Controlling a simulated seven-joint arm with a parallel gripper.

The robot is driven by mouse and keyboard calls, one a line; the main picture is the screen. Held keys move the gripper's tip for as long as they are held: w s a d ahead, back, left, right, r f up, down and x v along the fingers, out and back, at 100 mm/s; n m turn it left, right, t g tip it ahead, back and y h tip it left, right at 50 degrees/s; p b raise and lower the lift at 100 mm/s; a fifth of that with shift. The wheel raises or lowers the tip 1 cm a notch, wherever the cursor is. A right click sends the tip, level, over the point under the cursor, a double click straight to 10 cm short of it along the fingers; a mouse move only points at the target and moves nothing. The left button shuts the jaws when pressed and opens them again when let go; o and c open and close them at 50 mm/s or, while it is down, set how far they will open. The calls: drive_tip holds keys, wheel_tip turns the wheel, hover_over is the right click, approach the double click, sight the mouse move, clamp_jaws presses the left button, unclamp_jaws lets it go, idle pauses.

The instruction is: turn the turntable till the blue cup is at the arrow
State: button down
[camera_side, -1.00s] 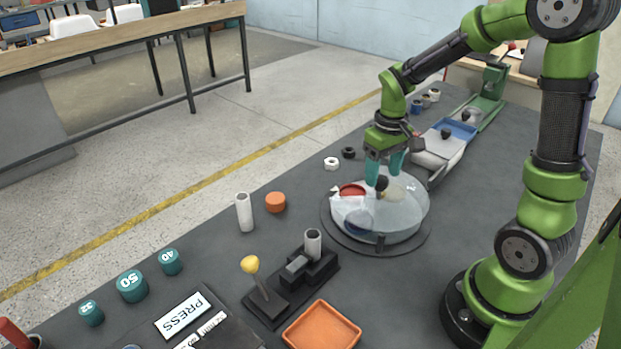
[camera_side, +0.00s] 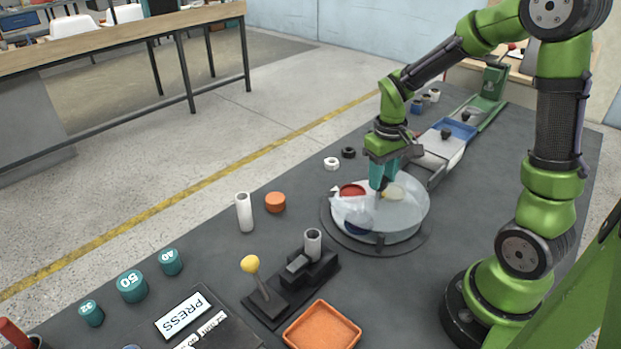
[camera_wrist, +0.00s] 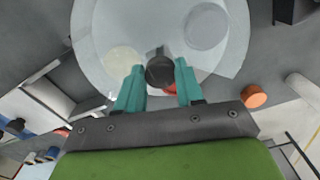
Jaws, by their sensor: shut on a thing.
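The turntable (camera_side: 408,222) is a round, pale, see-through drum on a dark base. Inside it a red cup (camera_side: 351,190) is at the far left, a cream cup (camera_side: 393,192) at the far side, and the blue cup (camera_side: 357,226) at the near left. The wrist view shows the red cup (camera_wrist: 171,88) partly behind my fingers and the cream cup (camera_wrist: 123,60). My gripper (camera_side: 382,184) points down over the middle of the turntable. In the wrist view its teal fingers are shut on the dark central knob (camera_wrist: 160,70). I cannot make out the arrow with certainty.
An orange puck (camera_side: 275,202) and a white cylinder (camera_side: 244,212) stand left of the turntable. A yellow-knobbed lever (camera_side: 251,264) and an orange tray (camera_side: 322,326) are in front. A pale chute (camera_side: 437,152) lies close behind right. The bench is clear right of the turntable.

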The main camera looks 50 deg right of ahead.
drive_tip(key=shift+m, duration=2.3)
drive_tip(key=shift+w+r+m, duration=0.1)
drive_tip(key=shift+m, duration=2.1)
drive_tip(key=shift+a+m, duration=0.1)
drive_tip(key=shift+m, duration=2.3)
drive_tip(key=shift+w+m, duration=0.1)
drive_tip(key=shift+m, duration=2)
drive_tip(key=c, duration=0.7)
unclamp_jaws()
